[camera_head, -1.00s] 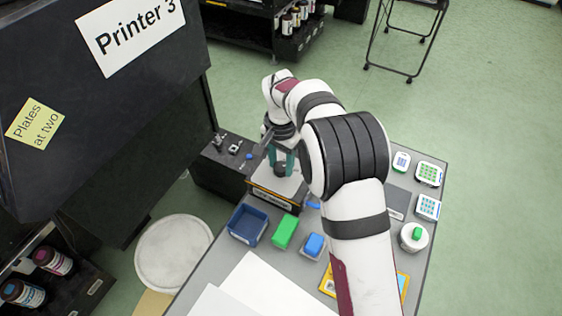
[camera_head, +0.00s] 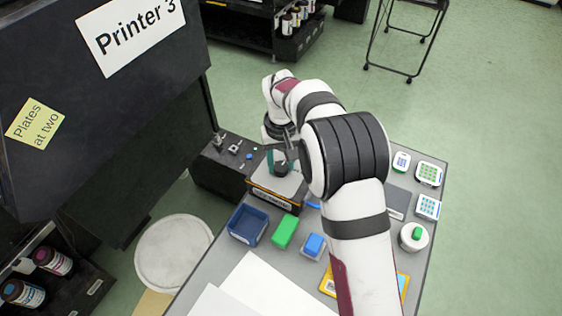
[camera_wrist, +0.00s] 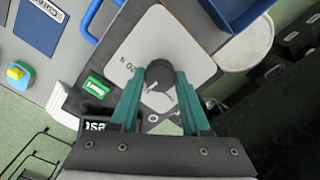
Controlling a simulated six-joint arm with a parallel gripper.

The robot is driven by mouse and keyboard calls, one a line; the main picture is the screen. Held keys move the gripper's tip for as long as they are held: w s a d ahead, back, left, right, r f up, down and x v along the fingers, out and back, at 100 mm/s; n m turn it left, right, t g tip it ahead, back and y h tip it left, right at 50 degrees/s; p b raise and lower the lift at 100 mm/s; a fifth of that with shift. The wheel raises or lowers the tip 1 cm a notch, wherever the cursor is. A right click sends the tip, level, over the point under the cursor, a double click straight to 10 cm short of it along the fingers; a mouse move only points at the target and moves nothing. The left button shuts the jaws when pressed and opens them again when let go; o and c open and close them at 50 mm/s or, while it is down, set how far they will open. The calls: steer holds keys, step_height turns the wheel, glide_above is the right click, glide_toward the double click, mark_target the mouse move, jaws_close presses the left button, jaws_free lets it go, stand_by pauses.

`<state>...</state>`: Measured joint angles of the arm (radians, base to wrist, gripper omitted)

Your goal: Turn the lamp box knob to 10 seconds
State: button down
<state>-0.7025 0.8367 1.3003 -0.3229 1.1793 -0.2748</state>
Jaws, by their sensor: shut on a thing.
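The lamp box (camera_head: 273,191) stands at the far left end of the grey table, with a pale top plate. Its dark round knob (camera_wrist: 159,75) sits on that plate in the wrist view, with printed marks, among them a 20, beside it. My gripper (camera_wrist: 157,92) points down over the plate, its teal fingers on both sides of the knob and shut on it. In the head view my gripper (camera_head: 281,162) is partly hidden by my own wrist. The knob's pointer and its setting cannot be made out.
A blue tray (camera_head: 248,225), a green block (camera_head: 285,232) and a blue block (camera_head: 314,245) stand in front of the lamp box. A black box with switches (camera_head: 225,165) is to its left. White keypads (camera_head: 428,174) lie at the right. White sheets (camera_head: 262,290) cover the front.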

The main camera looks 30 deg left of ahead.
mark_target(281, 166)
steer(key=shift+n, duration=0.4)
steer(key=shift+c, duration=1.9)
jaws_free()
step_height(281, 166, up, 16)
steer(key=shift+f, duration=0.1)
